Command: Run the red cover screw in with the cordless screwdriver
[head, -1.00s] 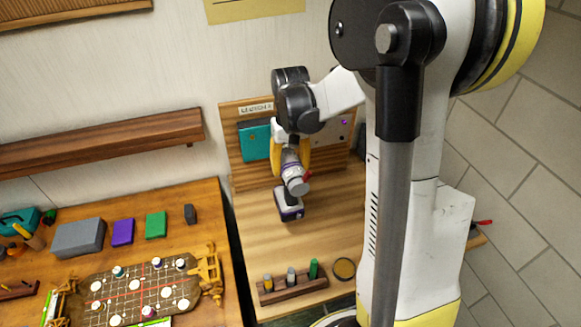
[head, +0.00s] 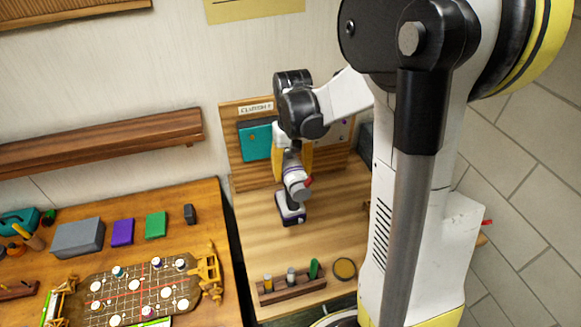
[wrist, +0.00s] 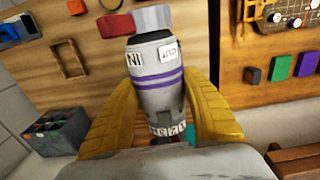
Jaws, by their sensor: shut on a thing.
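My gripper (head: 293,158) has its yellow fingers closed around the cordless screwdriver (head: 297,188). The screwdriver is grey-white with a purple band and a dark base. In the wrist view the screwdriver (wrist: 155,75) sits between the fingers (wrist: 158,115), with IN and OUT labels and a grey collar at its far end. A red part (wrist: 117,25) shows beside the collar. I cannot tell whether the base touches the bench. A teal cover (head: 257,142) is on the upright wooden board behind the gripper. I cannot make out a red cover screw.
A rack (head: 292,290) with several coloured pieces and a round dish (head: 344,269) stand at the bench front. A second table (head: 205,240) at left holds a game board and coloured blocks. A dark bin (wrist: 60,130) is at left in the wrist view.

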